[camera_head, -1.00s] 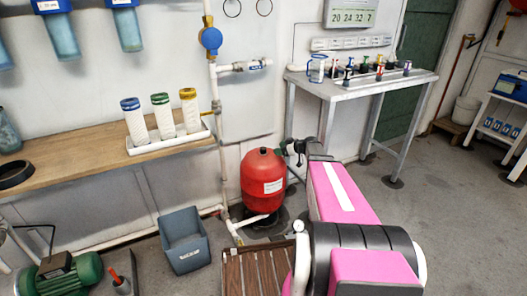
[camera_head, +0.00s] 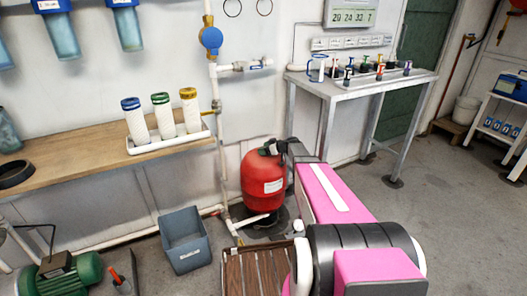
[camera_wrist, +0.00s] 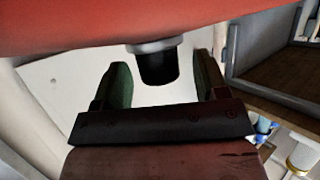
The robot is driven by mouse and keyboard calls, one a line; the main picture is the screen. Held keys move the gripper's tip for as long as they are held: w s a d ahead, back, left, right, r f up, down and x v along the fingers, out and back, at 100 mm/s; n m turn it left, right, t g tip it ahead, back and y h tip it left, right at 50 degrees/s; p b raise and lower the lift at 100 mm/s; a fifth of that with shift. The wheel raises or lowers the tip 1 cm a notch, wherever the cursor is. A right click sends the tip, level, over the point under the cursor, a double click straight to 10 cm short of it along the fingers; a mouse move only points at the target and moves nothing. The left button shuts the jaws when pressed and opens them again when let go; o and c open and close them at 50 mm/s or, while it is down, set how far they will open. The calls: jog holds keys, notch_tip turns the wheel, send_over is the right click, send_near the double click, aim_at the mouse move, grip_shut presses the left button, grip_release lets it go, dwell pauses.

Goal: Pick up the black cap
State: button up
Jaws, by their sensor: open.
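The black cap (camera_wrist: 158,68) shows in the wrist view, on a pale collar at the edge of the red tank (camera_wrist: 150,22). My gripper (camera_wrist: 162,80) is open, with one finger on each side of the cap and a visible gap to each. Nothing is held. In the head view, my gripper (camera_head: 270,147) is at the top of the red tank (camera_head: 264,182), which stands on the floor. The cap cannot be made out clearly there, as my gripper is in front of that spot.
A white pipe (camera_head: 215,110) runs up the wall just left of the tank. A grey bin (camera_head: 185,240) and a slatted wooden platform (camera_head: 255,272) are on the floor in front. A metal table (camera_head: 360,85) with several small bottles stands behind, to the right.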

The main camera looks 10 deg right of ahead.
jog(key=c, duration=1)
jog(key=shift+r, duration=0.15)
